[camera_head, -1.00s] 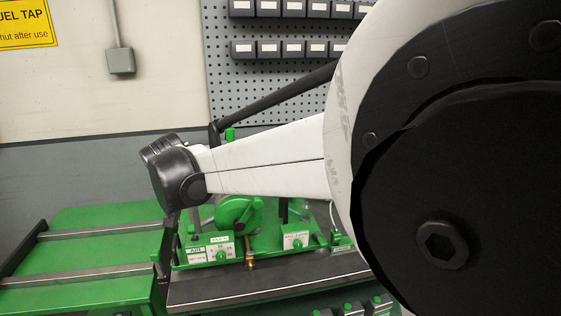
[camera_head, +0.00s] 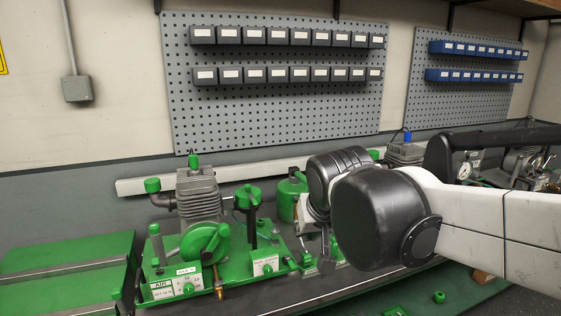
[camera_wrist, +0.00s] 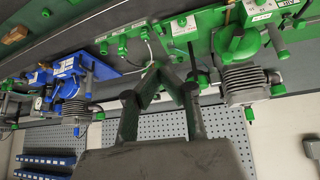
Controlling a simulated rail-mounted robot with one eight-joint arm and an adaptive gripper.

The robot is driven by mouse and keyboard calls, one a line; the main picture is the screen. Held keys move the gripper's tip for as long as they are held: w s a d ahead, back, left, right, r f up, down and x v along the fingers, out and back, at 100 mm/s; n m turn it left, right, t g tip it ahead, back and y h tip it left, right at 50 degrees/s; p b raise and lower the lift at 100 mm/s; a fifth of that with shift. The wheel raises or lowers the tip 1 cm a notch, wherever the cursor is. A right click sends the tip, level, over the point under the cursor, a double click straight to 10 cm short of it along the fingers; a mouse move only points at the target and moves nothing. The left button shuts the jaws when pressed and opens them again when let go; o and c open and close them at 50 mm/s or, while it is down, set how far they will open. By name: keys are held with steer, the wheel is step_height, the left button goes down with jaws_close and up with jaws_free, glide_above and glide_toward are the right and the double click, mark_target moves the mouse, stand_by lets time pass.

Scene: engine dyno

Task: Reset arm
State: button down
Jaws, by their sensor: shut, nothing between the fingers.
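My gripper (camera_wrist: 158,78) is in the wrist view, its dark fingers angled together at the tips with nothing between them. It hangs over the bench, in front of the engine rigs, and the wrist view is turned upside down. In the head view my white arm reaches in from the right, and its black wrist joint hides part of the bench behind it.
A green engine rig (camera_head: 203,237) with a finned cylinder stands on the bench, left of my wrist. A blue rig (camera_wrist: 72,85) shows in the wrist view. Pegboards with grey bins (camera_head: 290,75) and blue bins (camera_head: 475,76) hang behind.

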steer(key=s+d+f+m, duration=0.1)
steer(key=s+d+f, duration=0.3)
steer(key=s+d, duration=0.3)
steer(key=s+d+f+h, duration=0.1)
steer(key=s+d+f, duration=0.3)
steer(key=s+d, duration=0.3)
steer(key=s, duration=0.2)
steer(key=shift+s+f+m, duration=0.2)
steer(key=shift+s+m, duration=0.2)
steer(key=shift+f+b, duration=0.1)
steer(key=shift+b, duration=0.25)
stand_by(0.7)
